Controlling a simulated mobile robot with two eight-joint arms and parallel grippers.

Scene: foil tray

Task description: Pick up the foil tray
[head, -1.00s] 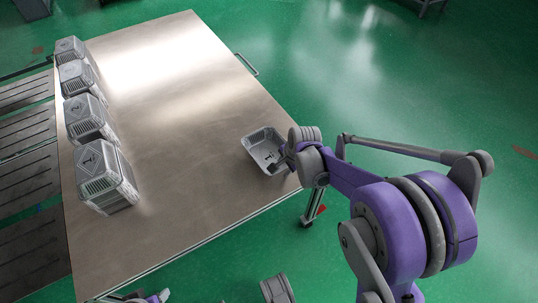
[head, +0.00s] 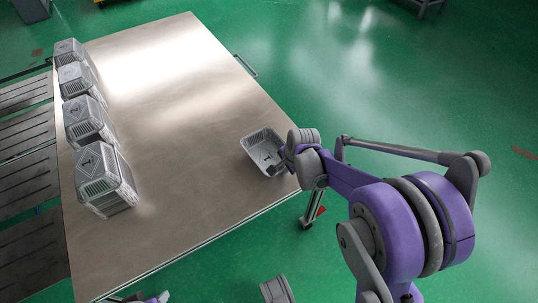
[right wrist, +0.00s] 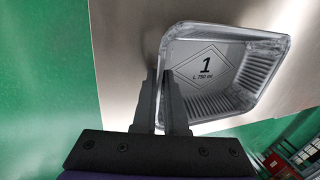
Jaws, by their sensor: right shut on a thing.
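The foil tray (head: 258,141) is a silver, open rectangular tray near the right front edge of the metal table. In the right wrist view its inner floor (right wrist: 207,64) shows a printed diamond and the number 1. My right gripper (head: 280,161) is at the tray's near right side in the head view. In the right wrist view its two dark fingers (right wrist: 161,75) are shut on the tray's left wall. The tray looks tilted; I cannot tell whether it is clear of the table. My left gripper is not clearly visible.
Several stacks of foil trays (head: 104,180) stand in a row along the left edge of the metal table (head: 170,130). The table's middle is bare. Dark slatted surfaces (head: 25,185) lie to the left. Green floor (head: 400,90) is open to the right.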

